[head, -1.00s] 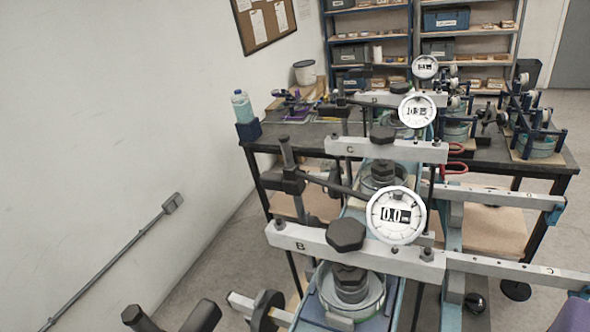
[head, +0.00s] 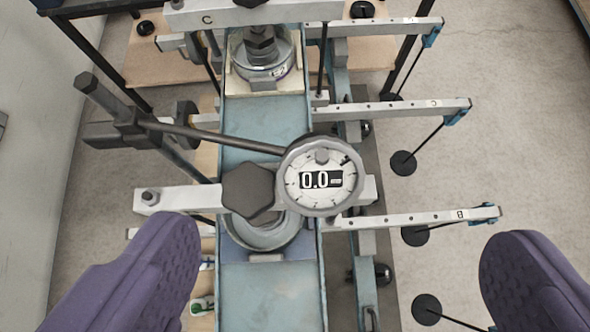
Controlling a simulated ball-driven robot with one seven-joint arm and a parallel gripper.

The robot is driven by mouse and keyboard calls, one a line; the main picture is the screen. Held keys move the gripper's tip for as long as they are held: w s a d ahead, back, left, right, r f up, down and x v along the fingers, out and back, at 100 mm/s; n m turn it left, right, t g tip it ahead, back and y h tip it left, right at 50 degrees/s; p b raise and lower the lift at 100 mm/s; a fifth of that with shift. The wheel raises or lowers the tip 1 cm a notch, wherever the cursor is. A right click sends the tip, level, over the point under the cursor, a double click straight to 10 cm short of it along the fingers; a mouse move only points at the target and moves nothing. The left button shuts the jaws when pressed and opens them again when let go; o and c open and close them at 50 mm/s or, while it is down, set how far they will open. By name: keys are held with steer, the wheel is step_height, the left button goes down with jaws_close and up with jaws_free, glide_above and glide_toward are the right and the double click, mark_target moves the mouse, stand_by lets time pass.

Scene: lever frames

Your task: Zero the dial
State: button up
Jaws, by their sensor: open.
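The dial (head: 320,176) is a round gauge with a grey rim and a white face that reads 0.0. It sits at the right end of a dark rod that comes from a clamp at the left, over a light crossbar (head: 180,198). A dark hexagonal knob (head: 248,190) stands just left of the dial. My gripper (head: 340,270) is open and empty, with one purple finger at the lower left and one at the lower right. Both fingers are apart from the dial, which lies between and beyond them in the picture.
Behind is crossbar C (head: 240,14) with a metal cell (head: 265,62) under it. Perforated lever arms (head: 410,218) reach out to the right, with black round weights (head: 403,163) hanging near them. A dark clamp (head: 125,130) stands at the left. Bare floor (head: 520,120) shows at the right.

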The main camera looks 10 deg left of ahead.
steer(key=w+g+p, duration=0.2)
steer(key=w+p, duration=0.1)
steer(key=p, duration=0.4)
steer(key=g+p, duration=0.3)
steer(key=p, duration=0.5)
glide_toward(323, 179)
steer(key=shift+n+y, duration=0.4)
steer(key=x, duration=0.3)
steer(key=p+x, duration=0.1)
steer(key=x, duration=0.1)
steer(key=p+x, duration=0.1)
steer(key=x, duration=0.2)
steer(key=shift+w+d+f, duration=0.15)
steer(key=shift+d+f, duration=0.1)
steer(key=shift+f, duration=0.1)
steer(key=c, duration=1.1)
steer(key=shift+d+f+m+b, duration=0.1)
steer(key=shift+m+b, duration=0.4)
steer(key=shift+b, duration=0.2)
steer(key=o, duration=1.1)
